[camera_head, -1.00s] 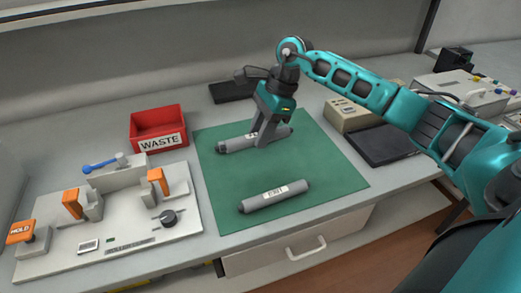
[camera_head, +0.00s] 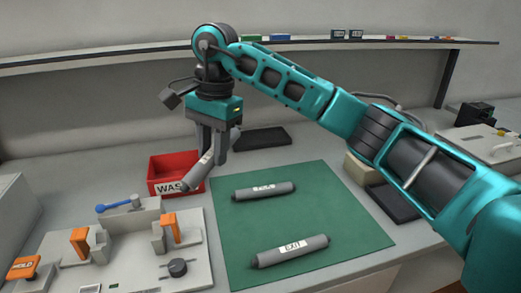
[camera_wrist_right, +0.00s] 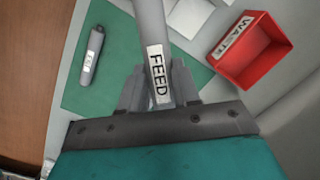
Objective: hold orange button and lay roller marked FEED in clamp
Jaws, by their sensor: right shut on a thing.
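My right gripper (camera_head: 212,150) is shut on a grey roller (camera_head: 190,178). In the wrist view this roller (camera_wrist_right: 151,30) carries a white label reading FEED. It hangs tilted in the air near the red bin. The clamp appears to be the grey fixture (camera_head: 125,275) at the lower left, with two orange-topped uprights (camera_head: 79,243) (camera_head: 169,227). An orange button (camera_head: 23,267) marked HOLD sits at its left end. No roller is seen in the clamp. My left gripper is not in view.
Two grey rollers lie on the green mat (camera_head: 335,200): one marked EXIT (camera_head: 265,262), one with an unreadable label (camera_head: 245,193). A red WASTE bin (camera_head: 163,166) stands behind the clamp. A blue-handled tool (camera_head: 113,207) lies at the fixture's back.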

